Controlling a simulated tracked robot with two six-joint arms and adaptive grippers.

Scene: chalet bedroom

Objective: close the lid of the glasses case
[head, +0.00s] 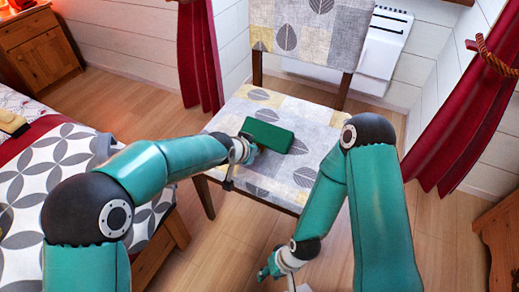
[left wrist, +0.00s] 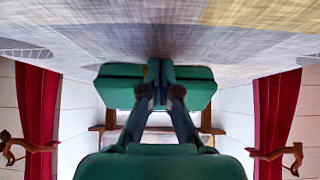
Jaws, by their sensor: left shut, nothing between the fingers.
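The green glasses case (head: 272,137) lies on the seat of the upholstered chair. It looks like a closed block, but I cannot tell whether its lid is fully down. My left gripper (head: 248,151) is at the near left side of the case, close to it. In the left wrist view, which looks upside down, the shut, empty fingers (left wrist: 160,72) overlap the middle of the case (left wrist: 198,92) and hide part of it. I cannot tell whether they touch it. My right gripper (head: 266,271) hangs low in front of the chair, away from the case; its fingers are unclear.
The chair seat (head: 222,116) has free room around the case, and its backrest (head: 306,35) rises behind. A bed (head: 25,180) stands at the left, with a wooden nightstand (head: 38,45) beyond. Red curtains (head: 450,125) and a white heater (head: 380,55) are behind.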

